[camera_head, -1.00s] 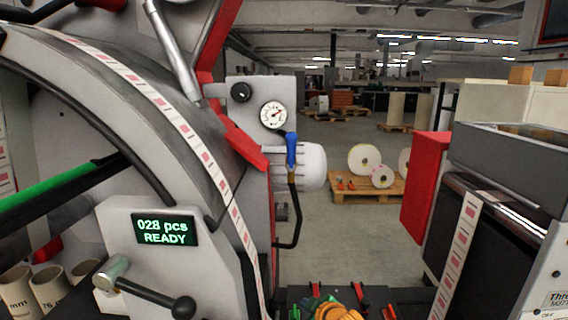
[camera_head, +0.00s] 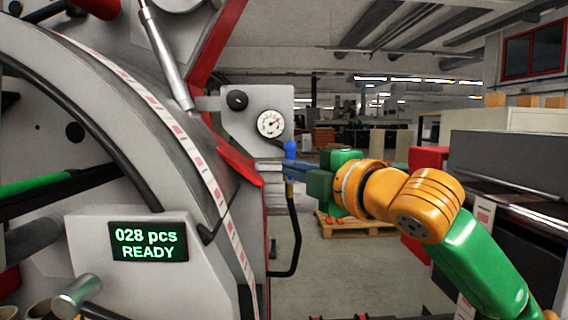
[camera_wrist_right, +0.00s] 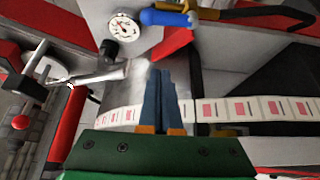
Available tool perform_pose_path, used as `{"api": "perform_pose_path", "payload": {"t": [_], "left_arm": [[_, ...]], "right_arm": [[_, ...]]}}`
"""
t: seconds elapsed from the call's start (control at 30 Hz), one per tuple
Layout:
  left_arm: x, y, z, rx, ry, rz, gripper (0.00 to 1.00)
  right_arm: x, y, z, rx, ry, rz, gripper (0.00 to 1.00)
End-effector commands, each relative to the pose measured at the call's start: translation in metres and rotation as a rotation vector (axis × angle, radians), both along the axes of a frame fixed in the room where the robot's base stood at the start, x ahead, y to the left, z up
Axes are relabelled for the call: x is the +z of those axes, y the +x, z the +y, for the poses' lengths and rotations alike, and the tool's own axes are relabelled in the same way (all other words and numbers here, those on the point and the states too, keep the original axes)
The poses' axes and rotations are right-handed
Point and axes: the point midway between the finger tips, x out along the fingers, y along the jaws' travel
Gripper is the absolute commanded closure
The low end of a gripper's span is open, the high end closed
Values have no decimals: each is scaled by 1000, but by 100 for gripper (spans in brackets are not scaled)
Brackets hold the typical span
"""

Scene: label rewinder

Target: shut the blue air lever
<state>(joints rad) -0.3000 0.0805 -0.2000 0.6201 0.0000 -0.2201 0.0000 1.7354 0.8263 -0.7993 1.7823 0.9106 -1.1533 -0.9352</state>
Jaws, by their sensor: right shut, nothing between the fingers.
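The blue air lever (camera_head: 291,148) stands upright below the round pressure gauge (camera_head: 270,124) on the rewinder's grey panel. Its lower part is hidden behind my gripper in the head view. In the right wrist view the lever (camera_wrist_right: 165,18) lies sideways near the top, on a brass valve (camera_wrist_right: 208,14), beside the gauge (camera_wrist_right: 124,27). My right gripper (camera_head: 288,169) is shut and empty, its fingertips at the lever's lower end in the head view. In the wrist view the closed fingers (camera_wrist_right: 160,75) point toward the lever with a visible gap. My left gripper is not in view.
A black hose (camera_head: 294,235) hangs below the valve. The red guard edge (camera_head: 238,165) and the label strip (camera_head: 190,150) are close on the left. A display (camera_head: 148,241) reads 028 pcs READY. Open floor and a pallet (camera_head: 352,226) lie behind my right arm.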

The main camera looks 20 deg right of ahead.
Motion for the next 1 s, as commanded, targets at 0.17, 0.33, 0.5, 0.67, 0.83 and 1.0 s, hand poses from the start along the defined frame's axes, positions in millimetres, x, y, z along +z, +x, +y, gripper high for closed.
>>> {"api": "perform_pose_path", "payload": {"t": [0.17,0.33,0.5,0.67,0.83,1.0], "left_arm": [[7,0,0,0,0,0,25],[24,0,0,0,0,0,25],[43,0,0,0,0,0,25],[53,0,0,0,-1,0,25],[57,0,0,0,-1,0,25],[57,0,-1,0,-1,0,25]], "right_arm": [[2,12,3,2,3,4,100],[4,46,13,1,4,6,100],[6,83,22,1,4,5,100],[3,97,9,-5,3,2,100],[1,95,-10,-1,3,1,100],[0,94,-15,1,3,1,100]]}}
